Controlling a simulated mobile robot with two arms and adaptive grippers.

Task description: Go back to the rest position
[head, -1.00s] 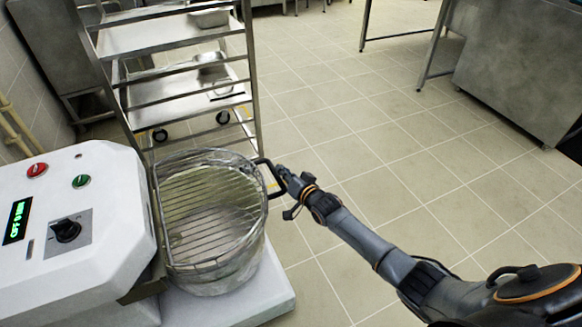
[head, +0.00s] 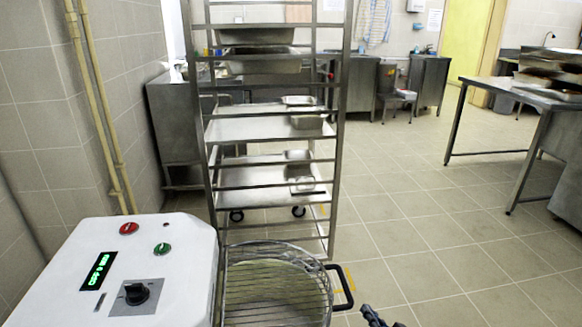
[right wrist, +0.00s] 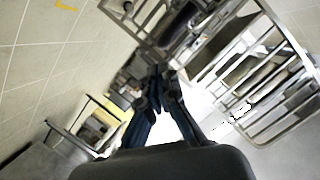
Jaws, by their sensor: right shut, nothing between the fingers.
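My right gripper (head: 375,317) shows only in part at the bottom edge of the head view, right of the mixer's guard handle and apart from it in the picture. In the right wrist view its fingers (right wrist: 160,88) are close together with nothing between them. My left gripper is in neither view. The round wire guard (head: 275,290) lies over the bowl, with a black handle (head: 343,287) on its right side. The bowl's lower part is cut off by the frame.
A white machine with a control panel (head: 185,250) stands at the lower left. A metal tray rack (head: 335,180) stands behind the bowl. A steel table (head: 530,95) is at the right. The tiled floor (head: 430,240) between is clear.

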